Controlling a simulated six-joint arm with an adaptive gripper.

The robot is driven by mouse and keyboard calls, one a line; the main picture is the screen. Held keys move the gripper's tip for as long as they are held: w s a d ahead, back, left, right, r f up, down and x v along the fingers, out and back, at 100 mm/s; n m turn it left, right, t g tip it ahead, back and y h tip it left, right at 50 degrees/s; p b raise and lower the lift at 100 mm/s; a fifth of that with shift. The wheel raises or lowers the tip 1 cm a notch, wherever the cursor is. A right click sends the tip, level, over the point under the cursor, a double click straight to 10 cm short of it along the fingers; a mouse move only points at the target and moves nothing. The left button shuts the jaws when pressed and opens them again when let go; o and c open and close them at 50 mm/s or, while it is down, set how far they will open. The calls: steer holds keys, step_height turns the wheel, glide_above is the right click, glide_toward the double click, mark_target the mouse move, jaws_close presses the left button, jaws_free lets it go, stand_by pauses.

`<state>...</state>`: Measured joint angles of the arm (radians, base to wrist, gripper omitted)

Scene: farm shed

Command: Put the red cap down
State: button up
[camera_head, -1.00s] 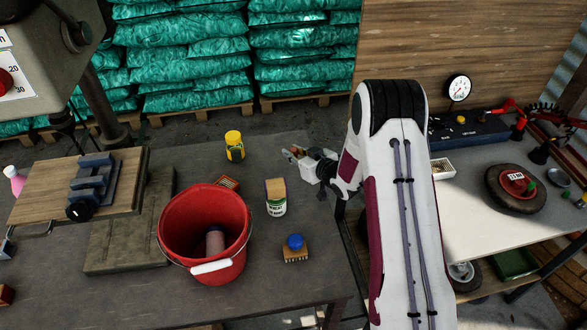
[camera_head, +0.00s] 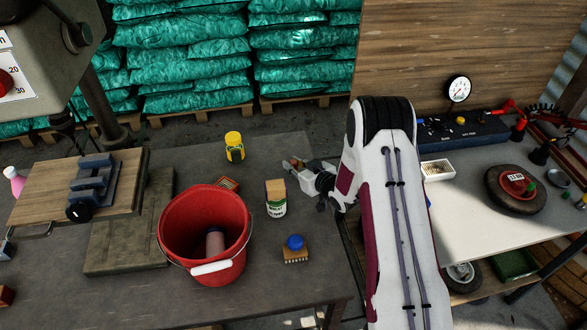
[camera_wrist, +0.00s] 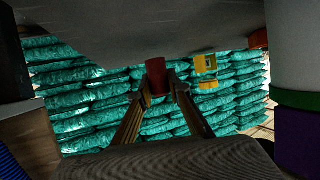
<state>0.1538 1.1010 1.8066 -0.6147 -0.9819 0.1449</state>
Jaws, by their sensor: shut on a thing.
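The red cap (camera_wrist: 156,77) sits between the two fingertips of my gripper (camera_wrist: 158,92) in the wrist view, which looks upside down. My gripper is shut on it. The cap lies close to the grey tabletop in that view; I cannot tell whether it touches. In the head view my gripper (camera_head: 297,164) is low over the back right part of the dark table (camera_head: 120,298), to the right of the yellow bottle. The cap is small and hard to make out there.
A wheat can (camera_head: 277,207) with a block on top stands just left and in front of my gripper. A yellow bottle (camera_head: 234,147), red bucket (camera_head: 200,205) and blue-knobbed brush (camera_head: 295,247) are also on the table. Bare tabletop lies behind the can.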

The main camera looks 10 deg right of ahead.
steer(key=shift+f, duration=1)
steer(key=o, duration=0.9)
steer(key=shift+f, duration=0.1)
steer(key=shift+c, duration=0.2)
steer(key=shift+v, duration=6.1)
steer(key=shift+w, duration=0.1)
